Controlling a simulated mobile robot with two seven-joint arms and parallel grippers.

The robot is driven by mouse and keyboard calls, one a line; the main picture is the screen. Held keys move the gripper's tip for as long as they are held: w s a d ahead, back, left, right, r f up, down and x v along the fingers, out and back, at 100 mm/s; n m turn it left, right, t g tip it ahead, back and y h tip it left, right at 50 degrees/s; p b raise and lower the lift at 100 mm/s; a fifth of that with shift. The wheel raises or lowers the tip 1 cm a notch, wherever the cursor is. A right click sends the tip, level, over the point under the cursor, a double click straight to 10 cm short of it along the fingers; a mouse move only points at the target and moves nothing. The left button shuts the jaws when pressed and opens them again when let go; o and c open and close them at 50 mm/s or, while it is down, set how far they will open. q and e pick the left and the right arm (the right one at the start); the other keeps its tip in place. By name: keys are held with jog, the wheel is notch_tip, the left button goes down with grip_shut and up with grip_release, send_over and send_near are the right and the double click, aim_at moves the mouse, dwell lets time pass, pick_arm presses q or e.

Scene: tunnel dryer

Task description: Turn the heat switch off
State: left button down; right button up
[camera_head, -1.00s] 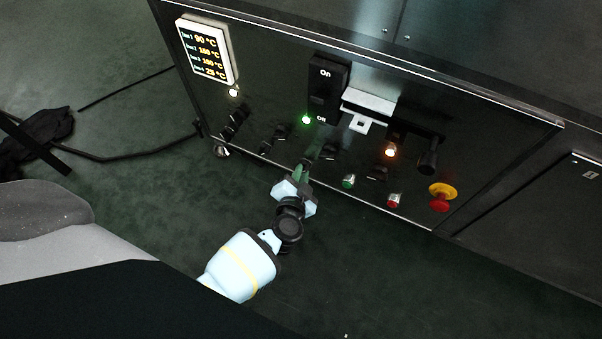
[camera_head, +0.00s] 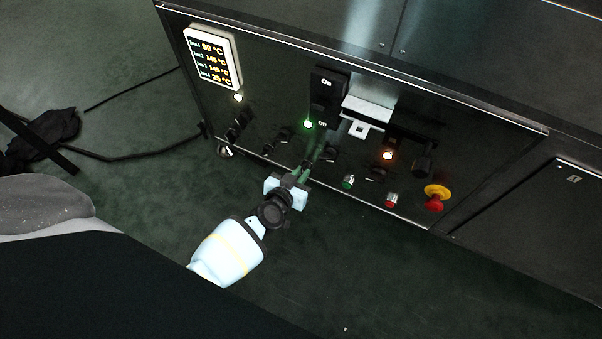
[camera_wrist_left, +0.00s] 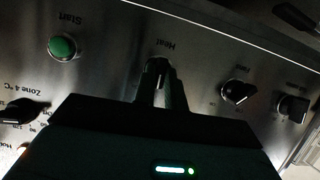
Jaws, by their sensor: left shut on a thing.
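The heat switch (camera_wrist_left: 157,69) is a dark rotary knob under the label "Heat", which appears upside down in the left wrist view. My left gripper (camera_wrist_left: 158,84) has its two fingers on either side of the knob and is shut on it. In the head view my left gripper (camera_head: 307,163) reaches the lower part of the dark control panel (camera_head: 470,150), and its fingers hide the switch there. The knob's exact angle is hard to tell behind the fingers. My right gripper is not in view.
A green start button (camera_wrist_left: 62,47) and a fans knob (camera_wrist_left: 238,92) flank the switch. A red button (camera_head: 391,200) and a red-yellow emergency stop (camera_head: 436,198) are to the right. A lit temperature display (camera_head: 214,58) is at upper left. The floor in front is clear.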

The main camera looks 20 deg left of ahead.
pick_arm(q)
jog(key=shift+w+a+r+n+t+h+b, duration=0.1)
jog(key=shift+n+t+h+b, duration=0.05)
jog(key=shift+n+h+b, duration=0.55)
jog(key=shift+w+a+f+n+t+h+b, duration=0.15)
jog(key=shift+n+h+b, duration=0.35)
jog(key=shift+n+b, duration=0.45)
jog(key=shift+a+r+n+t+h+b, duration=0.15)
jog(key=shift+n+h+b, duration=0.45)
jog(key=shift+n, duration=0.35)
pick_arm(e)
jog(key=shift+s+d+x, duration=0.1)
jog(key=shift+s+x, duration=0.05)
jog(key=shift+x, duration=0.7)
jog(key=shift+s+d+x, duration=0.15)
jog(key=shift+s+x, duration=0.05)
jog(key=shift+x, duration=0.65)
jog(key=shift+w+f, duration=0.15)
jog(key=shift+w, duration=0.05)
pick_arm(q)
jog(key=c, duration=1.5)
grip_release()
jog(key=shift+o, duration=0.2)
jog(key=shift+d, duration=0.15)
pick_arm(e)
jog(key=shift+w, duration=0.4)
pick_arm(q)
jog(key=shift+s, duration=0.1)
